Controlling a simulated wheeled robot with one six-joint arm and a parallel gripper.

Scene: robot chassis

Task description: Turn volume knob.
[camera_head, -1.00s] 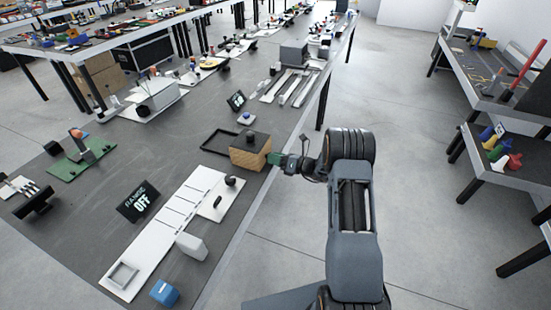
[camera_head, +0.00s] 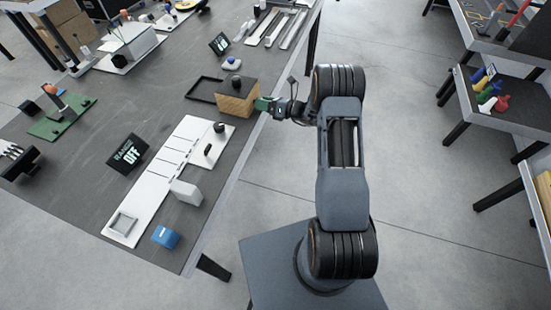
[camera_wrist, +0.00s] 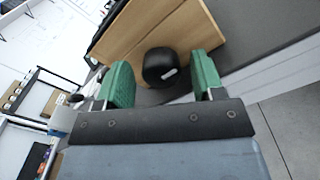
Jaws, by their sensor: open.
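A wooden box (camera_head: 238,98) stands near the table's right edge, with a black round piece (camera_head: 236,81) on its top. In the wrist view, a black knob (camera_wrist: 162,66) with a small white mark stands out from the wooden face (camera_wrist: 150,28). I cannot tell whether it is the black piece seen on top in the head view. My gripper (camera_head: 262,104) is at the box's right side. Its green fingers are open in the wrist view (camera_wrist: 160,84), one to each side of the knob, with visible gaps. They do not appear to touch it.
A black tray frame (camera_head: 203,89) lies left of the box. A small display (camera_head: 219,44) stands behind it. A white panel (camera_head: 165,170) with a black display reading OFF (camera_head: 127,154) beside it lies nearer. Open floor (camera_head: 420,230) is to the right.

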